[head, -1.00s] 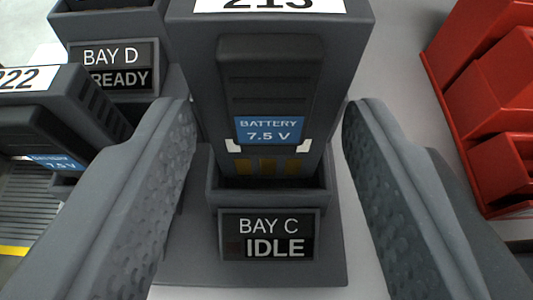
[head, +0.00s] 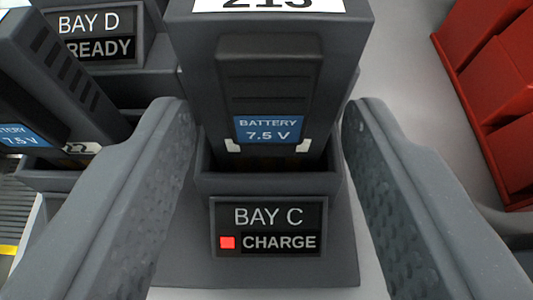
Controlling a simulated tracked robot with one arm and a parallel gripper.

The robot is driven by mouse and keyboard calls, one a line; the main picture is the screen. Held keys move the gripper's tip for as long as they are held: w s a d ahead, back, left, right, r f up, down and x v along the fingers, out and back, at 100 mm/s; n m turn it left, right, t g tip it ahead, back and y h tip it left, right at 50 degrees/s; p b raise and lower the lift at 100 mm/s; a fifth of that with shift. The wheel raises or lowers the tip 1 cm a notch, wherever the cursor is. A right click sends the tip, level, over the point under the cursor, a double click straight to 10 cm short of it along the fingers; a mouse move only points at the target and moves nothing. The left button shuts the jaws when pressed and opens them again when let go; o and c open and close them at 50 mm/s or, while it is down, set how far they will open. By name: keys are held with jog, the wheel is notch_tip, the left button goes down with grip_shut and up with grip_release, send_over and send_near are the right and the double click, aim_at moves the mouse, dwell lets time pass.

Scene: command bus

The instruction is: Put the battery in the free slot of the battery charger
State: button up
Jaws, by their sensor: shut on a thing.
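The battery (head: 270,80), dark grey with a blue "BATTERY 7.5 V" label and the number 213 on top, stands upright in the bay C slot of the charger (head: 265,184). Its lower end and gold contacts are hidden inside the slot. The bay C display (head: 268,228) reads "CHARGE" beside a red light. My gripper (head: 266,108) is shut on this battery, one finger on each side.
The bay D display (head: 97,34) reads "READY" at the upper left. Another battery (head: 62,85) with a blue label is at the left edge, close to my left finger. Red containers (head: 500,85) stand at the right on a grey surface.

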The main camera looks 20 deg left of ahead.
jog(key=shift+f, duration=0.1)
dwell(0.3)
jog(key=o, duration=1.1)
jog(key=p+v, duration=0.3)
jog(key=v, duration=1)
jog(key=shift+s+p, duration=0.35)
jog(key=shift+s, duration=0.05)
jog(key=shift+d, duration=0.1)
